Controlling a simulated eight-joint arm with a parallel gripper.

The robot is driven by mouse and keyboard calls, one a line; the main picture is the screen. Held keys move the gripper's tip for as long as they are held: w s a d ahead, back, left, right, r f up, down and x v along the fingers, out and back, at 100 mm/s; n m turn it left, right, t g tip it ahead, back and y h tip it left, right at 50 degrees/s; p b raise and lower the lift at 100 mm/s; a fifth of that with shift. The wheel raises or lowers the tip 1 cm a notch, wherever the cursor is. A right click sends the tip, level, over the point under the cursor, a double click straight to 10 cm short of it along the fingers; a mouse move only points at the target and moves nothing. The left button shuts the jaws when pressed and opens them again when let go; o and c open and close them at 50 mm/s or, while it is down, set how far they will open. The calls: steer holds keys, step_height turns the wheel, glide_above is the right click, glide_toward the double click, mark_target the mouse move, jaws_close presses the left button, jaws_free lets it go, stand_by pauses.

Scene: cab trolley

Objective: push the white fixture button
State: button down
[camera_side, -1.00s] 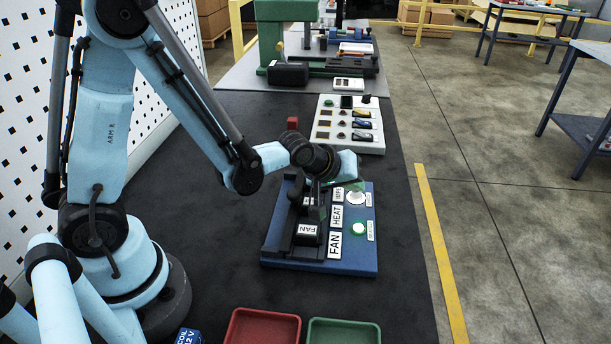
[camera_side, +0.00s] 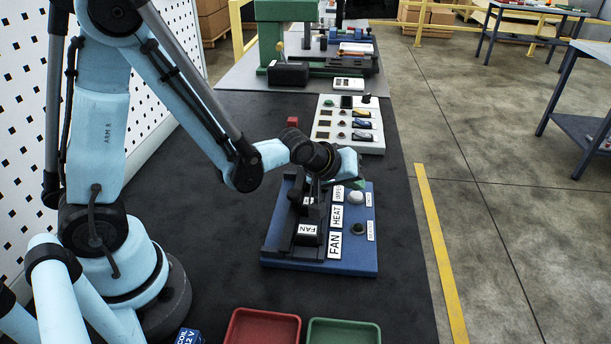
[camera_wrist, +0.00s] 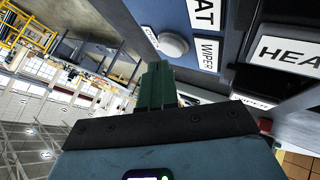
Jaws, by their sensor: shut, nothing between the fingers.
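The white fixture button (camera_side: 355,197) is a round, pale cap on the right part of the blue fixture board (camera_side: 315,266). In the wrist view the button (camera_wrist: 173,45) stands proud in a grey collar, beside the WIPER label. My gripper (camera_side: 359,184) is just behind the button in the side view, mostly hidden by my wrist. Its green fingers (camera_wrist: 157,88) are shut and empty in the wrist view. They appear close to the button but apart from it. A small round lamp (camera_side: 358,229) in front of the button is dark.
Black rocker modules with FAN and HEAT labels (camera_side: 336,215) stand left of the button. A white control panel (camera_side: 323,130) lies behind the board. A red tray (camera_side: 263,313) and a green tray (camera_side: 343,322) lie in front.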

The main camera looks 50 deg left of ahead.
mark_target(352, 195)
steer(key=shift+r, duration=0.25)
step_height(352, 195, up, 6)
stand_by(0.8)
steer(key=s+a+r+m+g, duration=0.1)
steer(key=s+a+m, duration=0.1)
steer(key=s+m, duration=0.2)
steer(key=s+a+r+m+g, duration=0.1)
steer(key=s+m, duration=0.3)
steer(key=s, duration=0.7)
steer(key=shift+a+r, duration=0.35)
steer(key=shift+r, duration=0.25)
stand_by(0.3)
